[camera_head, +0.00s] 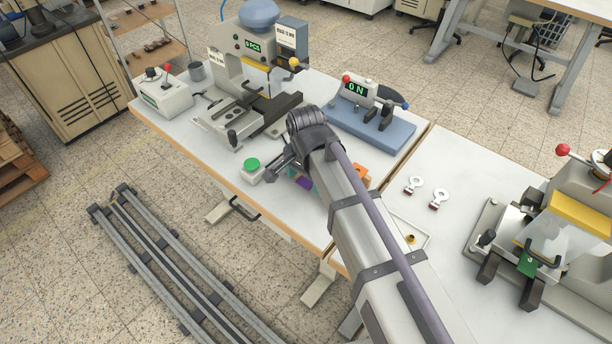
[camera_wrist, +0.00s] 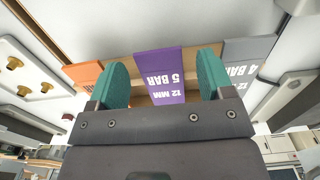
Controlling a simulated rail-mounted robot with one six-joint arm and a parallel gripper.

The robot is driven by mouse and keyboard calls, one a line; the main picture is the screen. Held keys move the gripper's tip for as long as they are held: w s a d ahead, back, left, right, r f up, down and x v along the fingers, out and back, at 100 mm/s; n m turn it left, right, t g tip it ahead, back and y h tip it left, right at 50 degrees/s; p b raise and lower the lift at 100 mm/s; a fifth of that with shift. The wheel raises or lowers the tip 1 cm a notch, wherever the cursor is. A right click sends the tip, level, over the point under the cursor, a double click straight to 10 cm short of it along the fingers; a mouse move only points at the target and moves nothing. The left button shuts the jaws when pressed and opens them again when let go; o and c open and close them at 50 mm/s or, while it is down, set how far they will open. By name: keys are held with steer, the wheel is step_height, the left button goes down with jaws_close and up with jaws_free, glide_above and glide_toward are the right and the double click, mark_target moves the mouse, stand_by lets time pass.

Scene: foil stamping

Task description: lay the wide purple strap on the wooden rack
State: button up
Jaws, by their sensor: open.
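The purple strap (camera_wrist: 165,78), marked 12 MM 5 BAR, shows in the middle of the wrist view. A tan wooden piece (camera_wrist: 140,100), seemingly the rack, shows in part behind and under it. My gripper (camera_wrist: 162,88) is open, with one green finger on each side of the purple strap. I cannot tell whether either finger touches it. In the head view, my gripper (camera_head: 302,176) is mostly hidden by my arm, over the front of the left table. A bit of the purple strap (camera_head: 304,183) shows beside it.
An orange strap (camera_wrist: 83,74) and a grey strap (camera_wrist: 250,62) flank the purple one. A green-button box (camera_head: 252,170) and a blue-based press (camera_head: 372,130) stand close by. A white tray (camera_wrist: 35,75) holds brass pieces.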

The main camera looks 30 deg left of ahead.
steer(key=shift+r, duration=0.1)
step_height(320, 180, up, 11)
steer(key=p, duration=1)
steer(key=shift+f+p, duration=0.2)
steer(key=shift+p, duration=0.2)
